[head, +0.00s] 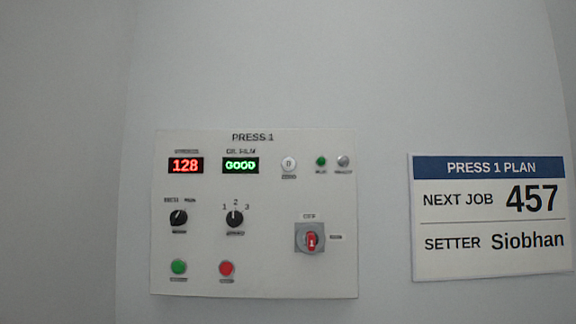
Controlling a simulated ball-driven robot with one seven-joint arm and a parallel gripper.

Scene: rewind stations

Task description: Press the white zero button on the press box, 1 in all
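The press box (258,285) is a pale panel marked PRESS 1 on the wall, left of the picture's middle in the head view. The white zero button (289,164) is a small round button marked 0 in its upper row, just right of the green display. My gripper is not in view, and nothing covers the button.
The panel also carries two black knobs (235,218), a green button (179,267), a red button (226,268), a red switch (311,241) and two small lamps (321,161). A PRESS 1 PLAN sign (490,240) hangs to the right, reading 457 and Siobhan.

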